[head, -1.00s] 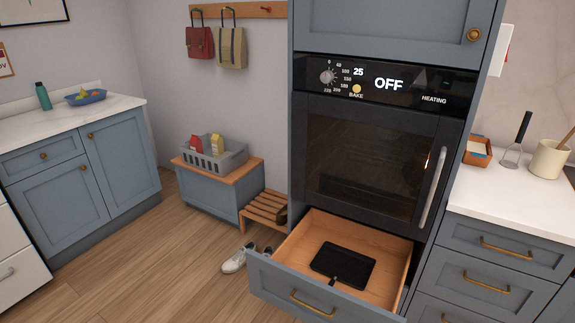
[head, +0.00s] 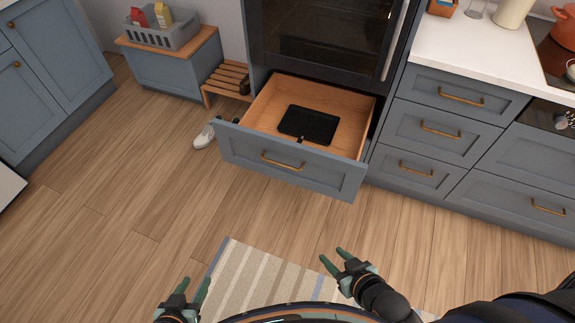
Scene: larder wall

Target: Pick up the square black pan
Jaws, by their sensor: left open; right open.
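The square black pan (head: 308,123) lies flat in the open wooden drawer (head: 350,137) below the oven. A short handle points toward the drawer's front. My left gripper (head: 193,287) is open and empty at the bottom of the head view, over the floor by the striped rug. My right gripper (head: 331,257) is open and empty above the rug. Both grippers are well short of the drawer and apart from the pan.
The drawer front (head: 290,163) juts out from the oven cabinet. A striped rug (head: 238,262) lies on the wooden floor. White shoes (head: 204,137) and a slatted rack (head: 228,80) stand left of the drawer. Closed drawers (head: 440,130) line the right. The floor before the drawer is clear.

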